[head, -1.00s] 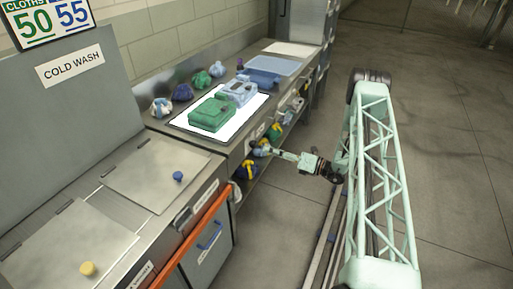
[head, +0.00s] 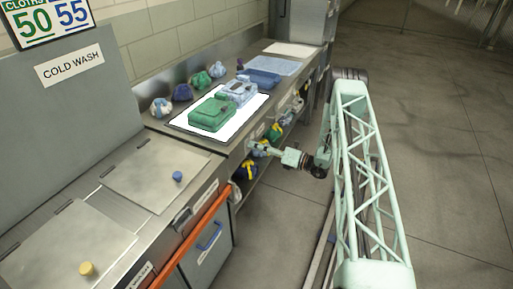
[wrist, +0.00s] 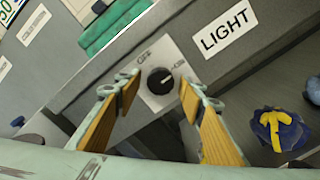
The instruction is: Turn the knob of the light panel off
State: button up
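The light panel (head: 178,124) glows bright white on the counter, under a green bag (head: 211,114) and a pale blue bag (head: 240,92). In the wrist view, the black round knob (wrist: 160,80) sits on a small light plate on the counter's front face. The plate has OFF on its upper left and a partly legible ON mark on its right. A white LIGHT label (wrist: 223,32) is to its right. My gripper (wrist: 160,90) is open, its wood-coloured fingers on either side of the knob and apart from it. In the head view my gripper (head: 257,149) is at the counter front.
A blue bag with a yellow strap (wrist: 278,130) is below right of the knob. Several small bags line the counter's back. A blue folded item (head: 262,78) lies farther along. An orange rail (head: 190,243) runs along the near front. The floor at right is open.

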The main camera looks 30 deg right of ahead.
jog(key=c, duration=0.9)
jog(key=shift+n, duration=0.4)
jog(key=n+b, duration=0.3)
jog(key=n, duration=0.2)
jog(key=n+b, duration=0.4)
jog(key=n, duration=0.2)
jog(key=n+b, duration=0.3)
jog(key=n, duration=0.3)
jog(key=shift+w+d, duration=0.15)
jog(key=shift+d, duration=0.1)
dwell(0.3)
